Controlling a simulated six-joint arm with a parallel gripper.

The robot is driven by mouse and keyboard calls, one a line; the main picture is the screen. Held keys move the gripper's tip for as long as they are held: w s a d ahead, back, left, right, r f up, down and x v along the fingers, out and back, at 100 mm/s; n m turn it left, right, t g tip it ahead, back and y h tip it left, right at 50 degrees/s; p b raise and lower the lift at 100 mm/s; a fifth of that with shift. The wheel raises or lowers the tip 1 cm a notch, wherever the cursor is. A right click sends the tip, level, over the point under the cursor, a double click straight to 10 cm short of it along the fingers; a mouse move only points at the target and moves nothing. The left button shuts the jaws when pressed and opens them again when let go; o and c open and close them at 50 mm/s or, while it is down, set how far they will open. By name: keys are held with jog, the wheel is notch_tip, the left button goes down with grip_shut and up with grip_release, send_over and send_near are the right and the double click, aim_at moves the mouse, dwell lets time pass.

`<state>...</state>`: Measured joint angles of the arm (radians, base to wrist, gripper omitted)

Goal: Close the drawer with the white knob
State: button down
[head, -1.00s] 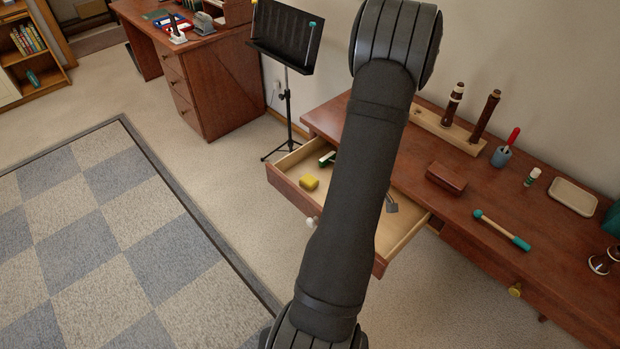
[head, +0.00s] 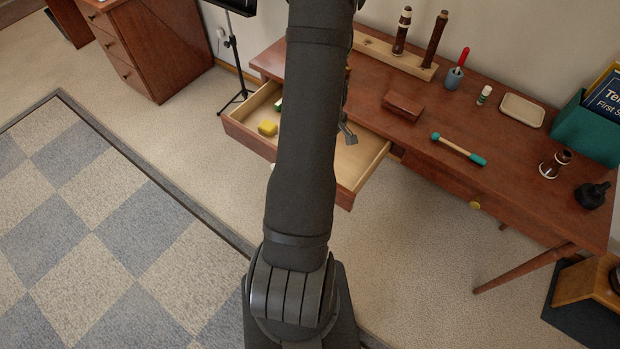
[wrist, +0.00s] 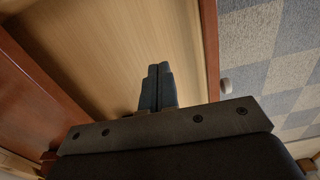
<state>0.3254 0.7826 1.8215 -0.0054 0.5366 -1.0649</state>
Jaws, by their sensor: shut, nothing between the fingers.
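The open drawer (head: 361,158) sticks out of the left part of the brown desk (head: 400,157). A sliver of its white knob (head: 273,165) shows beside my arm in the head view. In the wrist view, the knob (wrist: 225,86) is on the outer side of the drawer front (wrist: 210,45). My gripper (wrist: 158,70) is shut and empty, over the pale drawer floor and on the inner side of the front. I cannot tell its height. In the head view my arm hides the middle of the drawer.
A yellow block (head: 267,128) lies in the drawer's left part. A second drawer with a yellow knob (head: 475,203) is shut. A mallet (head: 459,149), a brown box (head: 403,106) and other items stand on the desk. Floor before the drawer is clear.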

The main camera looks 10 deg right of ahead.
jog(key=w+a+n+h, duration=0.2)
jog(key=w+a+n, duration=0.5)
jog(key=a, duration=0.2)
jog(key=n+t, duration=0.3)
jog(key=n, duration=0.6)
send_over(248, 133)
jog(key=shift+f+h, duration=0.15)
jog(key=shift+h, duration=0.25)
jog(key=s+a+f+n+h, duration=0.2)
jog(key=s+a+f+n, duration=0.2)
jog(key=s+f, duration=0.1)
jog(key=s+d+f+n+g+h, duration=0.25)
jog(key=s+d+h, duration=0.2)
jog(key=s, duration=0.55)
jog(key=s+d+f+n+g+h, duration=0.2)
jog(key=s+d+f+h, duration=0.15)
jog(key=s+d, duration=0.45)
jog(key=s+d+r+n+t+h, duration=0.1)
jog(key=s+d+r+h, duration=0.1)
jog(key=s+h, duration=0.15)
jog(key=s+d+r+n+t+h, duration=0.1)
jog(key=s+d+r+n+h, duration=0.1)
jog(key=s, duration=0.3)
jog(key=w+d, duration=0.2)
jog(key=d, duration=0.9)
jog(key=shift+w+d+f, duration=0.15)
jog(key=shift+w+d, duration=0.15)
jog(key=shift+d, duration=0.1)
